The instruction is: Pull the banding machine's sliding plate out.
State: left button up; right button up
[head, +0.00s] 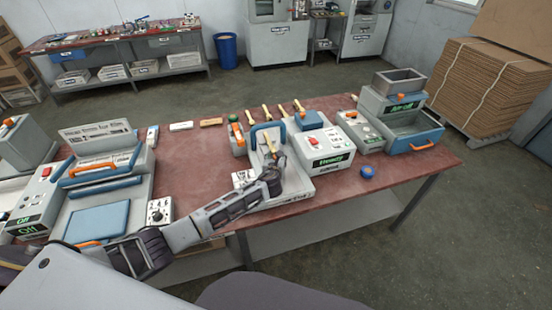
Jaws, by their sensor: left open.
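The machine in the middle of the table, with a green "Ready" display (326,160), has a pale flat plate (290,187) at its front left. A blue arched handle (267,127) stands at the plate's back. I cannot read a label that names the banding machine. My left gripper (273,160) is open, over the plate and just in front of the blue handle. A yellowish wooden piece shows by its fingers, and I cannot tell if they touch it. The gripper and forearm hide part of the plate. My right gripper is not in view.
Wooden-handled spoons (282,111) lie behind the handle. A machine with an "Off" display (30,225) stands left, another with a blue drawer (415,140) right. A small blue round object (368,171) lies near the front edge. The red tabletop (200,160) is clear left of the plate.

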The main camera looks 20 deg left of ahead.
pick_arm(q)
jog(key=shift+w+a+f, duration=0.1)
jog(key=shift+w+f, duration=0.1)
jog(key=shift+w, duration=0.25)
jog(key=shift+c, duration=0.4)
grip_shut()
